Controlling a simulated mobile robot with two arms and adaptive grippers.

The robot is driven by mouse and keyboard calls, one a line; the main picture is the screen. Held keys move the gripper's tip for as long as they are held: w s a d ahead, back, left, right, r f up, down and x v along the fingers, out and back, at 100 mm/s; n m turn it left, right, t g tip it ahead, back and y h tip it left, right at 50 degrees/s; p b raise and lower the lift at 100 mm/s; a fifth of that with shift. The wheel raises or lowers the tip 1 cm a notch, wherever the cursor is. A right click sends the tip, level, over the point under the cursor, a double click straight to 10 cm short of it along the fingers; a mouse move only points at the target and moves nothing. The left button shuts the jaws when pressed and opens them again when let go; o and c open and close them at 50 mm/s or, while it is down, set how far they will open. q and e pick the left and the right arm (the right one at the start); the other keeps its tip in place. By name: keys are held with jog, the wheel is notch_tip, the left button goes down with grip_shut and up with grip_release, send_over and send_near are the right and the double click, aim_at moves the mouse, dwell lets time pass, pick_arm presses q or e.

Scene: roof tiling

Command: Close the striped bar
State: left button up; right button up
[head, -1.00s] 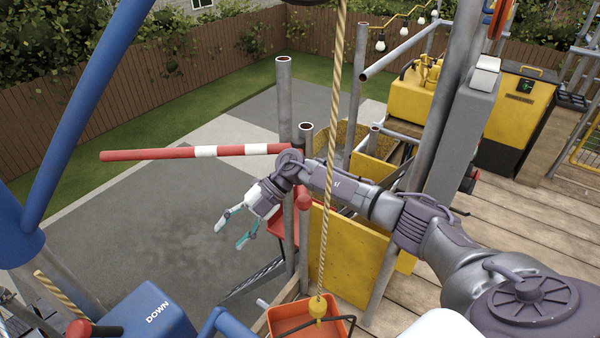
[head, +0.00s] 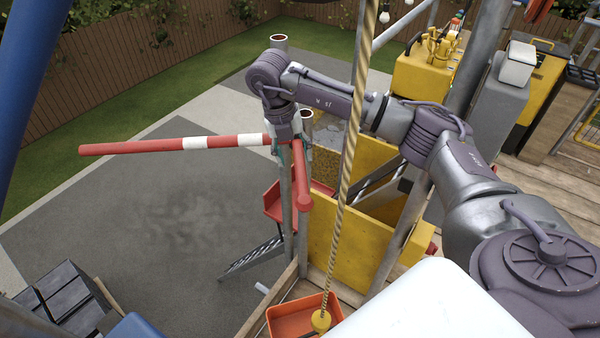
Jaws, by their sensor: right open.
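The striped bar (head: 180,144), red with white bands, stands out to the left over the grey paving, roughly level. Its inner end is at the metal post by the platform. A short red bar (head: 301,178) with a rounded end runs from there toward me. My right gripper (head: 288,148) points down at the place where the two bars meet. It is open; its teal fingers are partly hidden, and I cannot tell whether they touch the bars. My left gripper is not in view.
A rope (head: 356,130) hangs in front of my right arm, down to an orange bucket (head: 290,314). Metal posts and yellow panels (head: 340,240) edge the wooden platform. The paving (head: 165,220) under the striped bar is open.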

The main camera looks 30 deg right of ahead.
aim_at(301, 176)
jog(key=f, duration=0.2)
jog(key=d+f+p, duration=0.1)
jog(key=f, duration=0.3)
jog(key=shift+s+d+f+p, duration=0.1)
jog(key=shift+d+f+p, duration=0.2)
jog(key=shift+p, duration=0.1)
jog(key=shift+s+f, duration=0.1)
jog(key=shift+f, duration=0.7)
jog(key=shift+d, duration=0.1)
jog(key=shift+c, duration=0.2)
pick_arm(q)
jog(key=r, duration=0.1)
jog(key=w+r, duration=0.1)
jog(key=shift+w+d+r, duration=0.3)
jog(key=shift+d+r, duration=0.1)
pick_arm(e)
jog(key=shift+r, duration=0.1)
grip_shut()
